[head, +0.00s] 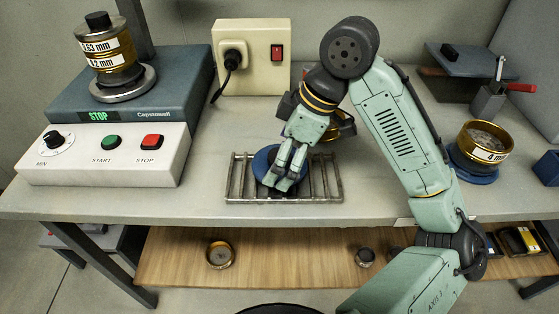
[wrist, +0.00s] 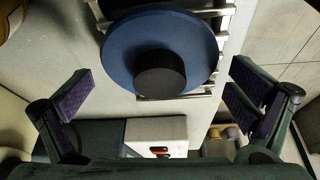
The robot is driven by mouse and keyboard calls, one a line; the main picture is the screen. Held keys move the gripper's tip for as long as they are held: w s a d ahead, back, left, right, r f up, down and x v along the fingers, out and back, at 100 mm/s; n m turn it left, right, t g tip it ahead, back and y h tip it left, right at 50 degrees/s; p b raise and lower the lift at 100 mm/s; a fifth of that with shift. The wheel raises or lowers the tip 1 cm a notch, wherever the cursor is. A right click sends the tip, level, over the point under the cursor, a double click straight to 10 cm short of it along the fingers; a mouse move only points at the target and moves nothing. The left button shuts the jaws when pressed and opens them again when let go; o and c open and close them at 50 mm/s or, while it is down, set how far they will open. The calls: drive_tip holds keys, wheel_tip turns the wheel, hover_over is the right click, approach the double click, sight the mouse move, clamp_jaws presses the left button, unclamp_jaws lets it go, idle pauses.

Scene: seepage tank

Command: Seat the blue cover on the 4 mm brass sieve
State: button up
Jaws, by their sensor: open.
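The blue cover (head: 261,160) is a flat disc lying on a metal rack (head: 237,192) in the middle of the bench. In the wrist view the blue cover (wrist: 125,50) shows its black knob (wrist: 160,73) facing up. My gripper (head: 283,178) is over the cover with its fingers pointing down. The wrist view shows my gripper (wrist: 163,98) open, one finger on each side and nothing between the pads. The 4 mm brass sieve (head: 485,141) stands upright at the right on a round blue base (head: 475,172). Its top is open and its mesh shows.
A sieve shaker (head: 120,88) with a brass stack stands at the left, behind a control panel (head: 105,155). A socket box (head: 252,57) is at the back. Another brass sieve (head: 345,126) is partly hidden behind my arm. A red-handled clamp (head: 488,98) stands behind the 4 mm sieve.

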drive_tip(key=shift+a+f, duration=0.1)
drive_tip(key=shift+f, duration=0.2)
drive_tip(key=shift+c, duration=0.4)
drive_tip(key=c, duration=1)
drive_tip(key=shift+r, duration=0.1)
